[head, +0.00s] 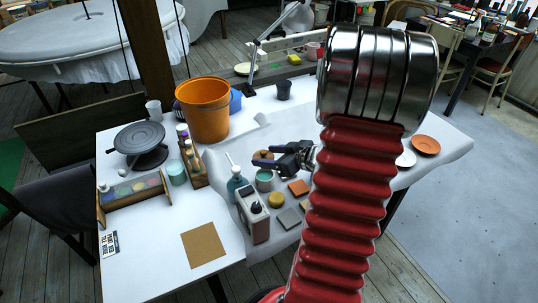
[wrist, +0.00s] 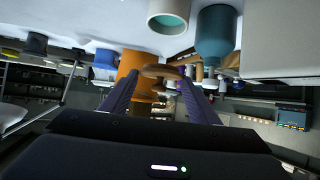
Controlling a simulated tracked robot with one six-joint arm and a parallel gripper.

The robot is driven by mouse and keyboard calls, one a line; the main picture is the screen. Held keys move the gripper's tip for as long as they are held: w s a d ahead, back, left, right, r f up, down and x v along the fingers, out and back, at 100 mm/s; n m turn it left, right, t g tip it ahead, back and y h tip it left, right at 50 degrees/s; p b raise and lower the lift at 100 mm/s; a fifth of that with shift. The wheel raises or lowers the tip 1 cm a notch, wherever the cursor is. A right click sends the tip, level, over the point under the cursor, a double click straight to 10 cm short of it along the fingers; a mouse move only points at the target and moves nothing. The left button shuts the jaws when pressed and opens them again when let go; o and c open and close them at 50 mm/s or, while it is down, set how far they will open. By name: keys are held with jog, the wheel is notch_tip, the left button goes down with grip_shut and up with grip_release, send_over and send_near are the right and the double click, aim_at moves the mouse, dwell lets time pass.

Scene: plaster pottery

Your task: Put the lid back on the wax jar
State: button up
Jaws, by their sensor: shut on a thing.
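My gripper (head: 274,158) is shut on a tan, rounded piece, which looks like the lid (head: 261,156). In the wrist view the lid (wrist: 157,70) sits between the two dark purple fingers of my gripper (wrist: 161,80). An open pale jar with teal inside, which looks like the wax jar (head: 265,182), stands upright on the white table below and slightly in front of the gripper. The jar (wrist: 169,29) also shows at the top of the wrist view, apart from the lid. The gap's exact height is hard to tell.
A yellow disc (head: 276,200) and flat tiles (head: 290,218) lie nearby. An orange bucket (head: 205,112) stands behind left. My arm hides the table to the right.

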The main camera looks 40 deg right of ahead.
jog(key=shift+f, duration=3.15)
jog(key=shift+s, duration=0.2)
jog(key=shift+f, duration=0.1)
dwell(0.4)
jog(key=o, duration=1.1)
jog(key=shift+o, duration=0.5)
jog(key=o, duration=0.4)
